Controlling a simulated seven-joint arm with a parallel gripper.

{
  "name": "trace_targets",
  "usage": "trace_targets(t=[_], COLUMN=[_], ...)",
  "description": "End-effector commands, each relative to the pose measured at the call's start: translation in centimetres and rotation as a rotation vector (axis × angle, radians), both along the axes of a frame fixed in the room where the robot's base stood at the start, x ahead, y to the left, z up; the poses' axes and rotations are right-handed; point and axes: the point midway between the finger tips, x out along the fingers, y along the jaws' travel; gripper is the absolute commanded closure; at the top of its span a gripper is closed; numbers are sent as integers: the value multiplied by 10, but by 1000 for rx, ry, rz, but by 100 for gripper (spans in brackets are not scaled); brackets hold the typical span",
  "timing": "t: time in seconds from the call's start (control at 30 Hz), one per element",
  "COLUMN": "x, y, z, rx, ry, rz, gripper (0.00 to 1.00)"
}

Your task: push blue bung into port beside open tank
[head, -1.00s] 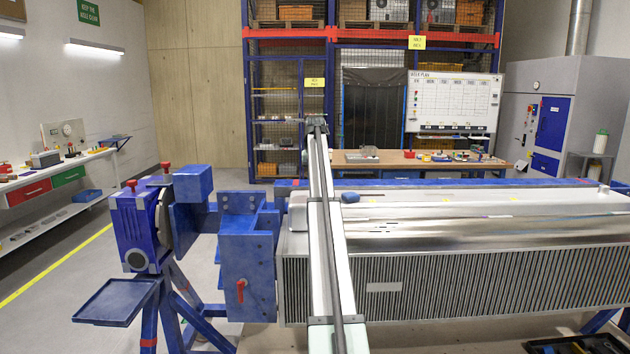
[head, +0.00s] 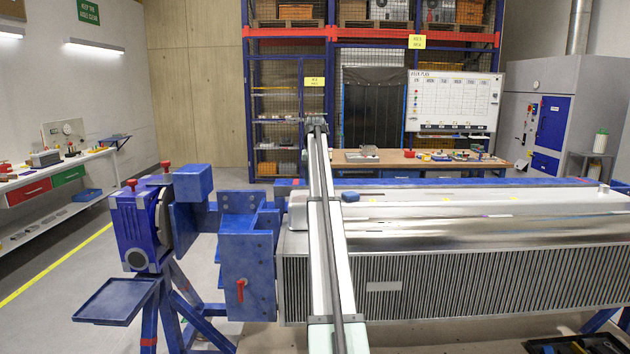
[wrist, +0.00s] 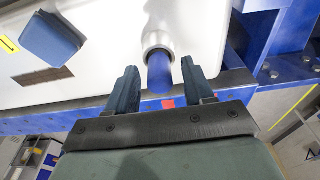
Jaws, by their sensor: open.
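In the wrist view, the blue bung (wrist: 160,75) is a short round cylinder lying between my two fingers. Its far end is at the mouth of a silver ring-shaped port (wrist: 158,40) on the pale tank surface (wrist: 110,50). I cannot tell how deep it sits in the port. My gripper (wrist: 158,67) is open, with a finger on each side of the bung and a visible gap at each side. In the head view, the silver tank (head: 450,235) with its ribbed side fills the right; the port and bung cannot be made out there.
A blue block (wrist: 52,38) lies on the tank top; it also shows in the head view (head: 350,197). Beside it is a dark rectangular plate (wrist: 42,76). A blue rotary stand (head: 140,230) with a tray (head: 117,300) is at the left. A workbench (head: 420,160) stands behind.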

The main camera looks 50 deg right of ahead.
Motion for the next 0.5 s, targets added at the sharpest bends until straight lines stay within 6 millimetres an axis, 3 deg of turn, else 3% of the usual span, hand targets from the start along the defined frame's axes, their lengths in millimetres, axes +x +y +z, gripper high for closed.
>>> trace_targets(t=[0.17,0.5], x=[-1,-8], y=[1,8], z=[22,84], rx=[-1,-1], ry=[-1,-1], rz=[0,0], gripper=[48,48])
